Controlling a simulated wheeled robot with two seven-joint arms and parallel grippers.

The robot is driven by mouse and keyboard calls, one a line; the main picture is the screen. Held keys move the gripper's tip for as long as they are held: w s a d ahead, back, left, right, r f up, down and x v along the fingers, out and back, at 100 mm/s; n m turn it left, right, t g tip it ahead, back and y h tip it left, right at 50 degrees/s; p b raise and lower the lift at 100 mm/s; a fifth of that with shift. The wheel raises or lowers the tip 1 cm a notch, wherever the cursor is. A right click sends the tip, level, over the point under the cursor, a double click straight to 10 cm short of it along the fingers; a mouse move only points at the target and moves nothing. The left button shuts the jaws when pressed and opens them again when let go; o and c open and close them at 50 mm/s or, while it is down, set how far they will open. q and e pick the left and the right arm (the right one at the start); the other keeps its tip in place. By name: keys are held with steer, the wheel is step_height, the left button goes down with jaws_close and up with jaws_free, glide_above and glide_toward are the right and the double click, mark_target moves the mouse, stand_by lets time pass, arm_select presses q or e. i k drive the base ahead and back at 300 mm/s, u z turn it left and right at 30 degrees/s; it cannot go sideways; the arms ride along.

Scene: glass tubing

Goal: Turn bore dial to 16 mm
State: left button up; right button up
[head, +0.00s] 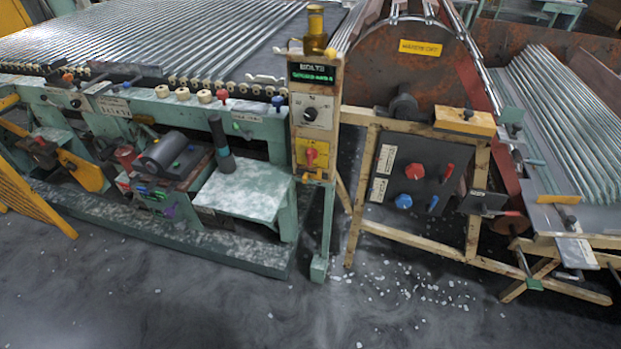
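Neither of my grippers is in view. No control carries a label I can read as bore dial. A black round knob (310,114) sits on a pale plate on the upright control post, below a dark display with green text (311,76) too small to read. Another dark knob (75,103) is on the front of the green machine at left. A red knob (415,171) and a blue knob (403,201) are on a dark panel (437,173) on the wooden frame. I cannot tell what any knob is set to.
A red switch on a yellow plate (312,154) is low on the post. A pale green shelf (245,198) juts out left of it. A big rusty drum (425,75) stands behind. Glass tubes (575,120) lie at right. The grey floor (200,305) in front is open, with scattered white fragments (425,285).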

mark_target(76, 104)
steer(key=u, duration=1.75)
steer(key=i, duration=1.35)
steer(key=z, duration=0.6)
steer(key=i, duration=0.9)
steer(key=z, duration=0.6)
